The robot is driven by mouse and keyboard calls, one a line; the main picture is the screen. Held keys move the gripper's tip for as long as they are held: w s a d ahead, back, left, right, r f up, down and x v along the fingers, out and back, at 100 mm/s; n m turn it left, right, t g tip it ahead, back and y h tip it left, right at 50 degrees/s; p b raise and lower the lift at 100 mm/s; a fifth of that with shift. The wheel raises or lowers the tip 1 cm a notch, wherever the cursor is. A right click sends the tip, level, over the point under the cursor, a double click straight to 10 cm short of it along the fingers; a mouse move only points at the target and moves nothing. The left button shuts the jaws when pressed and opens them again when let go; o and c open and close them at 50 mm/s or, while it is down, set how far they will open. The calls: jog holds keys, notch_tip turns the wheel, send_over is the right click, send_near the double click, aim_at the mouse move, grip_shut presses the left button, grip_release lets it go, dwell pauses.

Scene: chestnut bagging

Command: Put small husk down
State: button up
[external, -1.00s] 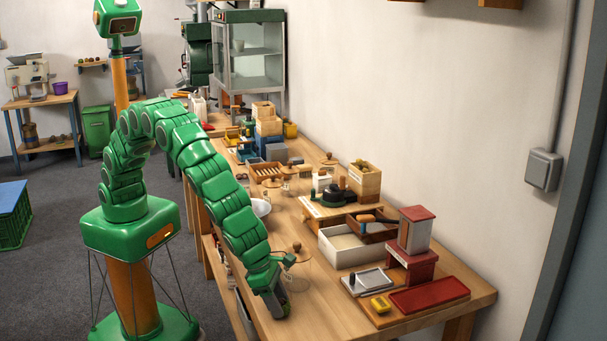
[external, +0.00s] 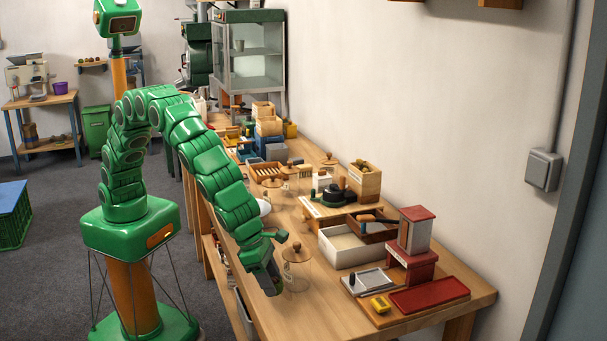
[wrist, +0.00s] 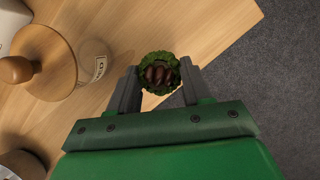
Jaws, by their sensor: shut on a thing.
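The small husk (wrist: 159,73) is a green, spiky shell with several brown chestnuts showing inside. It sits between the two fingers of my gripper (wrist: 157,84), which is shut on it, in the wrist view. The husk appears over the edge of the wooden table, with grey floor to the right. In the external view my gripper (external: 272,282) points down near the table's front edge, and the husk is hidden there. The height of the husk above the table is hard to tell.
A glass jar with a wooden lid and knob (wrist: 45,62) stands left of my gripper; it also shows in the external view (external: 296,262). A white box (external: 350,247), a red tray (external: 430,295) and a yellow device (external: 381,304) stand farther right.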

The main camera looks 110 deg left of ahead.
jog(key=s+a+r, duration=0.3)
jog(key=s+r, duration=0.4)
jog(key=s, duration=0.4)
jog(key=s+a+n, duration=0.2)
jog(key=a, duration=1.8)
jog(key=shift+y, duration=0.4)
jog(key=w+f, duration=0.2)
jog(key=w, duration=0.2)
jog(key=w+f, duration=0.3)
jog(key=w, duration=0.1)
jog(key=w+f, duration=0.3)
jog(key=w, duration=0.2)
jog(key=shift+a, duration=0.3)
jog(key=shift+w+f, duration=0.6)
jog(key=shift+f, duration=1.55)
jog(key=shift+f, duration=0.1)
